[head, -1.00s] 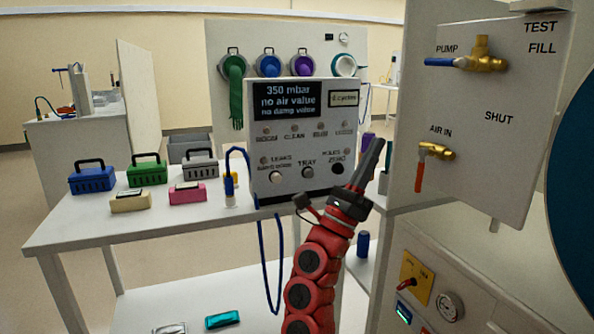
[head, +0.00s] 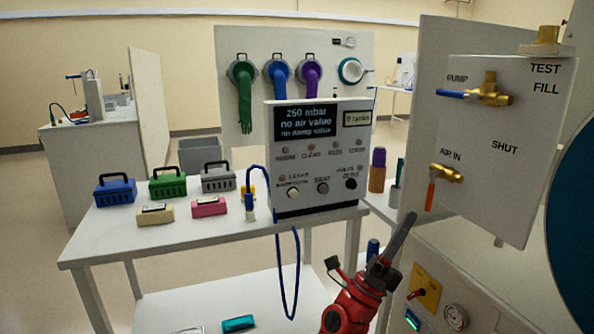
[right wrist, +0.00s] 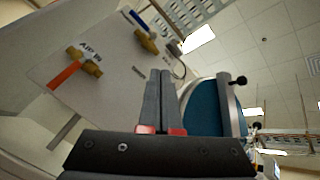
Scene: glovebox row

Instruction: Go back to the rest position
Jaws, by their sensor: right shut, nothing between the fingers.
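My right gripper (head: 402,238) is at the lower right of the head view, on its red arm, in front of the right end of the table. Its two dark fingers are together with nothing between them. They point up and to the right, a little below the red AIR IN handle (head: 431,195) and apart from it as far as I can tell. In the right wrist view the fingers (right wrist: 161,78) lie side by side, shut, with the valve panel (right wrist: 105,100) to their left. My left gripper is not in the head view.
The table (head: 130,235) carries a tester box with a display (head: 318,205), blue, green and grey cases (head: 116,190), and a blue hose (head: 297,280). The valve panel (head: 475,200) with PUMP and AIR IN valves stands close on the right. A gauge (head: 455,317) sits below it.

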